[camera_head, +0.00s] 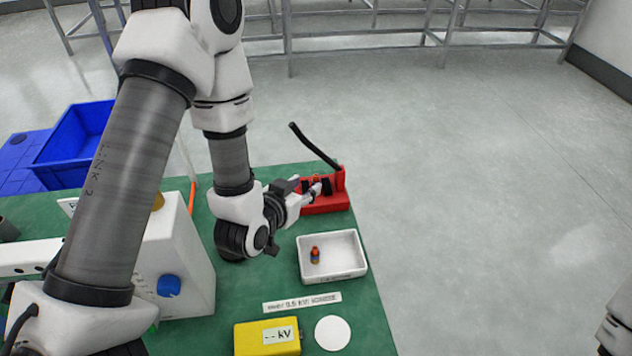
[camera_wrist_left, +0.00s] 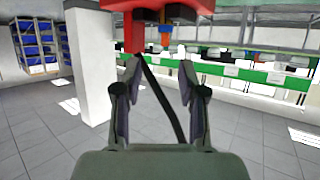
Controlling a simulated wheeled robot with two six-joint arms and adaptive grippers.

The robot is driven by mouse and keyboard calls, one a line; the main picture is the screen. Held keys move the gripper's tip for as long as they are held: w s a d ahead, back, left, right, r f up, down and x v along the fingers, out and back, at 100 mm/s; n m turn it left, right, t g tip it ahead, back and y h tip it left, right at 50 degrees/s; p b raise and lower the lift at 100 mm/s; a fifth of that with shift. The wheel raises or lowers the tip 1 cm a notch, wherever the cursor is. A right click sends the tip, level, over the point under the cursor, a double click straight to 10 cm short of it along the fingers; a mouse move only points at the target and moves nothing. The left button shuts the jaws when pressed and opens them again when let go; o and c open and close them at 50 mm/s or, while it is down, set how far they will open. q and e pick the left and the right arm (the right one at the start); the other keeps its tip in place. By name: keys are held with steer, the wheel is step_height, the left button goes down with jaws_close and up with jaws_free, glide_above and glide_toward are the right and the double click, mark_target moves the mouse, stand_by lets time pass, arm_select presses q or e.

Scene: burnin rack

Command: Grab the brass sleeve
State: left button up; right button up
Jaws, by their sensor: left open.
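My left gripper (camera_head: 312,190) is at the red fixture (camera_head: 328,204), which has a long black lever (camera_head: 313,146). The red fixture (camera_wrist_left: 134,36) is just past the fingertips, with a small orange and blue piece (camera_wrist_left: 165,38) in front of the gap. I cannot tell whether this piece is the brass sleeve. Another small red, orange and blue piece (camera_head: 315,255) stands in the white tray (camera_head: 345,273). My right gripper is not in view.
A yellow kV box (camera_head: 266,338), a white disc (camera_head: 332,333) and a label strip (camera_head: 302,303) lie at the front of the green table. A white box with a blue knob (camera_head: 169,285) stands on the left. A blue crate (camera_head: 72,147) is behind it. Open floor lies right.

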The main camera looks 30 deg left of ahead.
mark_target(315, 177)
arm_select(q)
steer(key=shift+w+f+b, duration=0.25)
steer(key=shift+f+b, duration=0.05)
steer(key=shift+f, duration=0.15)
steer(key=b+x, duration=0.2)
steer(key=b, duration=0.2)
steer(key=shift+a, duration=0.1)
steer(key=shift+w, duration=0.2)
steer(key=x, duration=0.5)
steer(key=shift+w+a+r+p, duration=0.1)
steer(key=shift+w+a+p, duration=0.1)
steer(key=shift+p, duration=0.15)
steer(key=shift+s, duration=0.15)
jaws_close()
